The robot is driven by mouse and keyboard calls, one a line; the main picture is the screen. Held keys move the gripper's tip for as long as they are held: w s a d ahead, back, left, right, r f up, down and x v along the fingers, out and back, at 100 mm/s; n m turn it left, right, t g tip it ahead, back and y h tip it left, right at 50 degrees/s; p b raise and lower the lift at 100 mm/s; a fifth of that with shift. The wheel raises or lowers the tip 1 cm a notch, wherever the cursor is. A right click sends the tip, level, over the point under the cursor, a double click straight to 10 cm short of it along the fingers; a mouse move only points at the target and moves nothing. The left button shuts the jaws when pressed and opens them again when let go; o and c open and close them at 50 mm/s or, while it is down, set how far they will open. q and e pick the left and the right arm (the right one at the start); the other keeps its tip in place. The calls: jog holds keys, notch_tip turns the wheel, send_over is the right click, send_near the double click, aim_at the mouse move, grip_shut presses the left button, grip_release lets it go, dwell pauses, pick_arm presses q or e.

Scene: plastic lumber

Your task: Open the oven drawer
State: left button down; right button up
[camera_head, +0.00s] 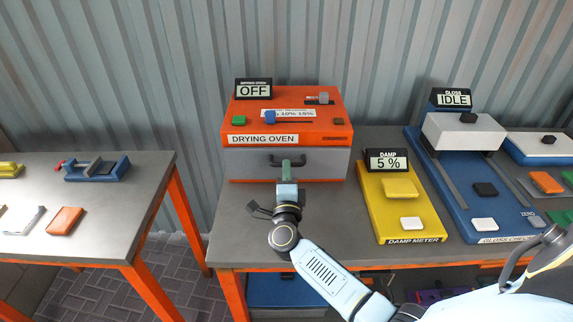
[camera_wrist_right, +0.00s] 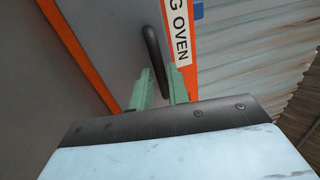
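The drying oven (camera_head: 280,108) is an orange box with a label on its front. The grey drawer front (camera_head: 246,163) sits below that label and looks shut. A dark bar handle (camera_head: 300,160) is on the drawer; it also shows in the right wrist view (camera_wrist_right: 151,42). My right gripper (camera_head: 286,165) is at the handle. In the right wrist view its green fingers (camera_wrist_right: 161,85) stand apart, with the handle's near end between them. Whether a finger touches the handle I cannot tell. My left gripper is not in view.
A yellow damp meter (camera_head: 377,213) and a blue gloss checker (camera_head: 455,215) stand right of the oven on the grey bench (camera_head: 240,232). An OFF display (camera_head: 254,90) tops the oven. A second table (camera_head: 110,215) stands at left, across a gap.

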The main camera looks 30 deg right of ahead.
jog(key=shift+x, duration=1.4)
jog(key=shift+c, duration=0.5)
grip_shut()
jog(key=shift+s, duration=0.1)
